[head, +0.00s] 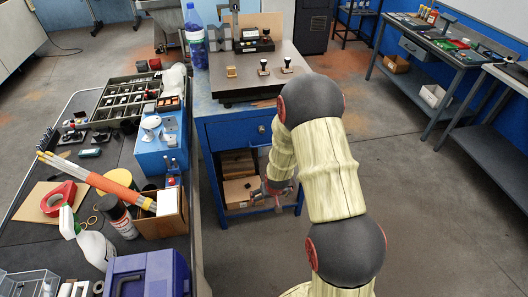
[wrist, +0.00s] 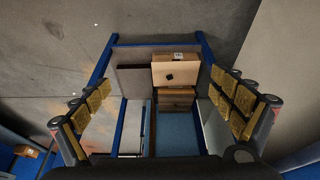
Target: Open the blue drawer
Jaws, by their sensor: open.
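The blue drawer (head: 236,131) is in the blue bench under the dark plate in the head view. Its front looks flush with the bench, so it appears shut. A small dark round knob (head: 261,128) is on the right part of its front. My gripper (head: 277,194) is below the drawer's level, in front of the bench's open lower part, apart from the knob. In the wrist view my gripper (wrist: 165,103) is open, with its gold-padded fingers wide apart and nothing between them. I cannot make out the drawer front or knob in the wrist view.
Cardboard boxes (head: 240,190) lie on the bench's lower shelf, and a box (wrist: 176,70) shows between my fingers' sides. The cluttered table (head: 100,150) stands close on the left. The floor (head: 400,190) to the right is clear.

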